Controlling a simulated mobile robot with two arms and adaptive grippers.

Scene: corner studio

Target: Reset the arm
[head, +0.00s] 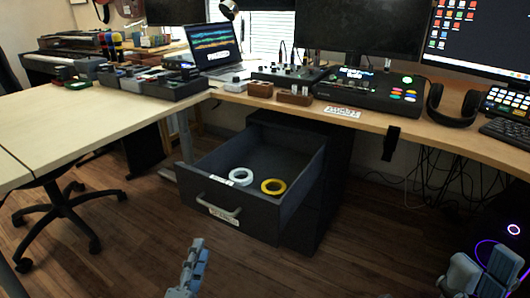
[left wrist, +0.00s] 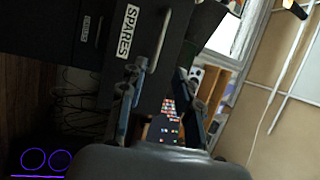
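My left gripper (head: 190,272) shows at the bottom of the head view, left of centre, in front of and below the open drawer (head: 290,212). In the left wrist view its two fingers (left wrist: 160,103) are spread apart with nothing between them. My right gripper (head: 484,270) is at the bottom right corner of the head view. Its two pale fingers look apart and it holds nothing visible; part of it is cut off by the frame.
The drawer holds a white ring (head: 240,176) and a yellow ring (head: 273,187). The right desk (head: 450,143) carries a laptop, audio gear, headphones (head: 455,104) and a keyboard. The floor (head: 120,255) in front is clear beyond a chair base.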

